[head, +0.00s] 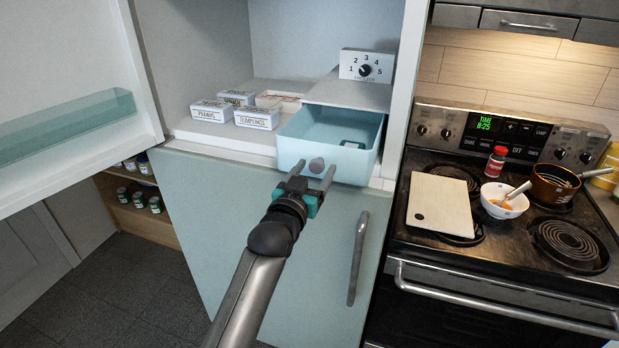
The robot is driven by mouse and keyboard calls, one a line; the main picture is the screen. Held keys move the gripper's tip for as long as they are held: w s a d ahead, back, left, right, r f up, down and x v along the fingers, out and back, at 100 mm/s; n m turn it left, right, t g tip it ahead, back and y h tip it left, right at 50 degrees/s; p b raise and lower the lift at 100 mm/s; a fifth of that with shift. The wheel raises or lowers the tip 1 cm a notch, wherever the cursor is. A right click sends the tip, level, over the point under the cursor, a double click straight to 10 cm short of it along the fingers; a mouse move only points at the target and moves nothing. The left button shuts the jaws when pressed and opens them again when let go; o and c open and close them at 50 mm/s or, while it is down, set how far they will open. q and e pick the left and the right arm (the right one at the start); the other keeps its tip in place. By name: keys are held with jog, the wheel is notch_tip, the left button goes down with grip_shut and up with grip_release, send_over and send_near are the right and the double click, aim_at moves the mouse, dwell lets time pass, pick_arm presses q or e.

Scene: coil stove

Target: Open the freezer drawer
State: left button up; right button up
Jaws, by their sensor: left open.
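The freezer drawer (347,165) is a light blue bin with a round grey knob (317,165) on its front. It sits under a shelf inside the open freezer compartment (225,128) and juts out past the compartment's front edge. Something small with a pale label lies inside it. My left gripper (308,173) is open, its two fingers pointing at the drawer front, one on each side of the knob. I cannot tell whether the fingers touch the knob. My right gripper is not in view.
The freezer door (75,90) stands open at the left. Labelled boxes (257,117) sit left of the drawer. A lower blue door (225,215) with a vertical handle (357,258) is below. The stove (490,265) at the right bears a board, bowl and pan.

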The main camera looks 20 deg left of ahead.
pick_arm(q)
jog(key=s+b, duration=0.1)
jog(key=s, duration=1.4)
jog(key=shift+s+a, duration=0.15)
jog(key=shift+a, duration=0.15)
jog(key=s+d+f+g+b, duration=0.1)
jog(key=s+f+g+b, duration=0.15)
jog(key=f, duration=1.25)
jog(key=s+f+g+b, duration=0.2)
jog(key=f+g+b, duration=0.1)
jog(key=f, duration=1.1)
jog(key=s+d+f+g+b, duration=0.1)
jog(key=s+f+g+b, duration=0.2)
jog(key=f, duration=1.2)
jog(key=s+f+m+g+b, duration=0.2)
jog(key=s+f+g+b, duration=0.3)
jog(key=s+f, duration=1.3)
jog(key=s+a+f+g+b, duration=0.3)
jog(key=s+f, duration=0.7)
jog(key=s, duration=0.4)
jog(key=shift+a+y, duration=0.2)
jog(key=shift+y, duration=0.1)
